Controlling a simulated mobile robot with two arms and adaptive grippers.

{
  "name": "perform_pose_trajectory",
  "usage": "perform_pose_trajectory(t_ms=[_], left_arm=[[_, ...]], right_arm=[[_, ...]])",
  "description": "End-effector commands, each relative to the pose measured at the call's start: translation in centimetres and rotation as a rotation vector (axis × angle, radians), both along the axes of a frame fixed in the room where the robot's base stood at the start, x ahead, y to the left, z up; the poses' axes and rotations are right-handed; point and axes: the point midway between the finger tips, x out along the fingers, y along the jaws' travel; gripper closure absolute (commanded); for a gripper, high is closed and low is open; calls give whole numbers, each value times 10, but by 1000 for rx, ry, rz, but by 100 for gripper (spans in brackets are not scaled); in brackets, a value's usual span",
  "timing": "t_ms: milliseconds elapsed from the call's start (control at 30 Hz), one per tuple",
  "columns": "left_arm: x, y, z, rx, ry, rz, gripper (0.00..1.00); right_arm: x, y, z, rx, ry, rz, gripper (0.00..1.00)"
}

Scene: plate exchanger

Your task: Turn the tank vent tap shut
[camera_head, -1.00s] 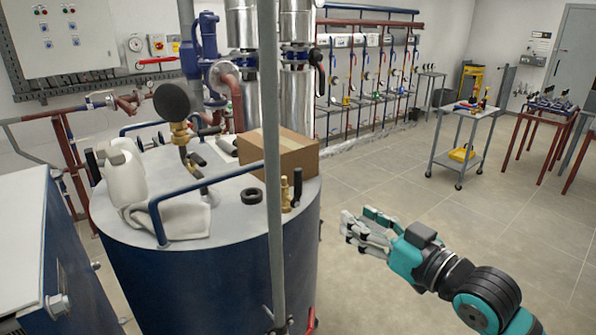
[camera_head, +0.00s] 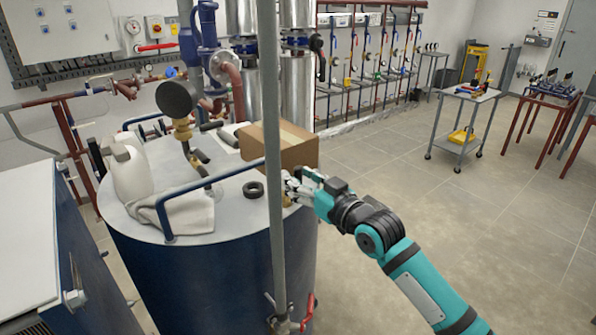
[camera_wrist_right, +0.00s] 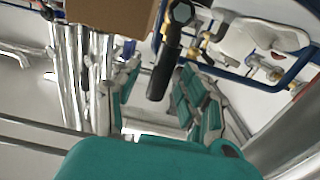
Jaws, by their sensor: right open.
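The tank vent tap shows in the right wrist view as a black lever handle (camera_wrist_right: 164,75) with a hex end at its top. My right gripper (camera_wrist_right: 165,100) is open, with teal finger pads on either side of the lever's lower end; I cannot tell if they touch it. In the head view my right gripper (camera_head: 296,187) is at the right edge of the blue tank's top (camera_head: 225,207), in front of the cardboard box, and hides most of the tap. My left gripper is not in view.
A cardboard box (camera_head: 290,147) stands right behind the gripper. A grey vertical pole (camera_head: 271,120) crosses in front of the tank. A blue rail (camera_head: 200,187), a black ring (camera_head: 253,189), a white jug (camera_head: 128,170) and a cloth (camera_head: 188,215) are also on top.

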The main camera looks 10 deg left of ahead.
Motion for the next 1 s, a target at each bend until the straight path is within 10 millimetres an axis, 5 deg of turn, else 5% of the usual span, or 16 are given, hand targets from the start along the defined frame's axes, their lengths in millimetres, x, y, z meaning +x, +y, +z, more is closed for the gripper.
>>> perform_pose_trajectory(t_ms=[433,767,1000], left_arm=[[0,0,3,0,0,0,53],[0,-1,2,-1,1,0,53],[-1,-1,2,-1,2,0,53]], right_arm=[[6,8,0,0,-1,-1,58],[6,7,0,0,-1,-1,100],[6,7,0,-1,-1,-1,100]])
